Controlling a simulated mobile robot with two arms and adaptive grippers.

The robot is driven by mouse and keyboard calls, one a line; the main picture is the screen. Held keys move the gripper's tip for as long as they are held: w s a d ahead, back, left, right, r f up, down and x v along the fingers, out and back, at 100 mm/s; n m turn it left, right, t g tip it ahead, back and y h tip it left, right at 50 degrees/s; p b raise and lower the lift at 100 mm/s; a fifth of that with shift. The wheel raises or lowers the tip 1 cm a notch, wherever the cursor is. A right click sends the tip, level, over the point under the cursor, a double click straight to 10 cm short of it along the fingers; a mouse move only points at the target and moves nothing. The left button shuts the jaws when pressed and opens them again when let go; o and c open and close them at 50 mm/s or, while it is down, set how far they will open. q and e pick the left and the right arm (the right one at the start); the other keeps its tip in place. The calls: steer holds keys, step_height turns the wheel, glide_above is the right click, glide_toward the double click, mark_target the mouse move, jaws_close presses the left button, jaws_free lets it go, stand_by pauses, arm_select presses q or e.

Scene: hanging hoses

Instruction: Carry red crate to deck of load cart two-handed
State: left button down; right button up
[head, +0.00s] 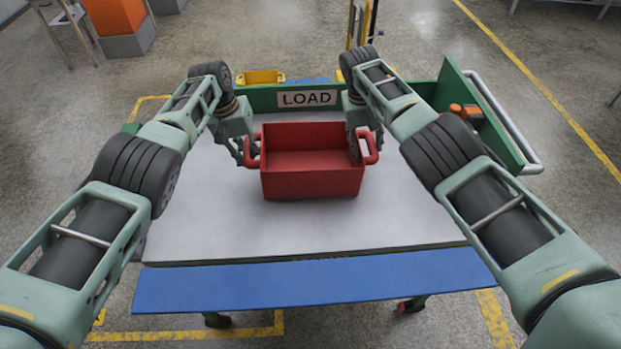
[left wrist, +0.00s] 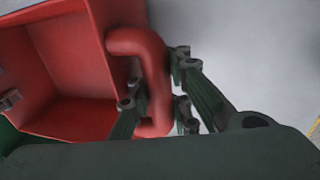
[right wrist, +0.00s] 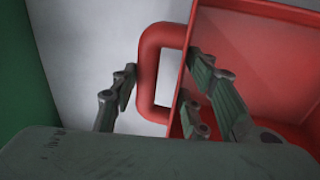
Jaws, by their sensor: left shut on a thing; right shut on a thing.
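The red crate (head: 312,182) is over the grey deck (head: 210,215) of the load cart, toward its far side, and looks level and empty. I cannot tell whether it rests on the deck or hangs just above it. My left gripper (head: 247,155) is shut on the crate's left handle, a red loop that shows in the left wrist view (left wrist: 154,70). My right gripper (head: 362,146) is shut on the right handle, which shows between its fingers in the right wrist view (right wrist: 147,75).
A LOAD sign (head: 307,98) is on the green rail behind the crate. A green side panel with a metal bar (head: 505,125) stands at the right. A blue strip (head: 315,281) runs along the cart's near edge. The deck in front of the crate is bare.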

arm_select(q)
steer(key=c, duration=2.2)
jaws_free()
steer(key=shift+a+f, duration=0.2)
steer(key=shift+a, duration=0.2)
arm_select(e)
steer(key=o, duration=1.1)
steer(key=shift+d+f, duration=0.2)
steer(key=shift+d, duration=0.3)
arm_select(q)
steer(key=o, duration=0.4)
arm_select(e)
steer(key=o, duration=0.4)
steer(key=shift+a, duration=0.1)
arm_select(q)
steer(key=shift+o, duration=0.9)
steer(key=shift+d, duration=0.2)
arm_select(e)
steer(key=shift+o, duration=0.2)
steer(key=shift+a+r, duration=0.1)
steer(key=shift+a, duration=0.05)
arm_select(q)
steer(key=shift+r, duration=0.1)
arm_select(e)
steer(key=shift+a, duration=0.1)
